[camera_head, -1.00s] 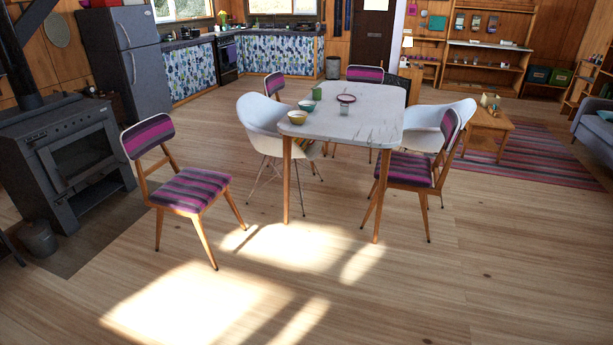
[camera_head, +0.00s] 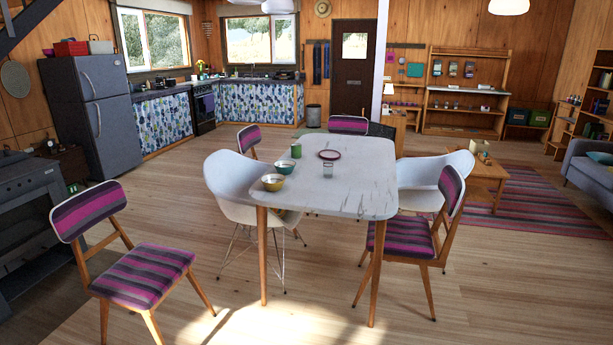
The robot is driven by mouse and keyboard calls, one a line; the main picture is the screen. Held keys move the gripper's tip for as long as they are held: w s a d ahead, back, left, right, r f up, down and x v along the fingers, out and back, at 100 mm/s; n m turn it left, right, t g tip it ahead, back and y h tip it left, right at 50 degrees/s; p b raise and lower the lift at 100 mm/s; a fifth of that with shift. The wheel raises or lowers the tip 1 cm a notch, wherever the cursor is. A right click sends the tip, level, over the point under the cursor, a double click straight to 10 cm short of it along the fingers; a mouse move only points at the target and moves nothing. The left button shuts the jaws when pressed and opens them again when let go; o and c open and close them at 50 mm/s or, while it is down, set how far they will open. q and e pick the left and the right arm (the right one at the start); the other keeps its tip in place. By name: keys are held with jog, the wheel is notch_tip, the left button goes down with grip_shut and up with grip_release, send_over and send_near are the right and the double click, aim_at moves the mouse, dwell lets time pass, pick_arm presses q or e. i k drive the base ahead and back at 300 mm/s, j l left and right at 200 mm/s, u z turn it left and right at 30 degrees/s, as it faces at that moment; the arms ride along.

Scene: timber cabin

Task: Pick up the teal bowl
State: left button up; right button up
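The teal bowl (camera_head: 285,167) stands on the white table (camera_head: 345,190), near its left edge. A yellow bowl (camera_head: 272,182) stands just in front of it and overlaps it a little in the picture. A green cup (camera_head: 296,150) is behind the teal bowl. A clear glass (camera_head: 327,171) and a round dark-red-rimmed dish (camera_head: 329,154) are to its right. Neither of my grippers shows in the head view.
A striped chair (camera_head: 140,272) stands at the front left and another (camera_head: 408,238) at the table's right. White chairs (camera_head: 232,182) flank the table. A dark stove (camera_head: 30,215) is far left. Open wooden floor (camera_head: 500,290) lies at the front right.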

aim_at(285, 168)
jog(key=i+z, duration=0.1)
jog(key=i, duration=0.6)
jog(key=i+j+z, duration=0.1)
jog(key=i, duration=0.65)
jog(key=j, duration=0.1)
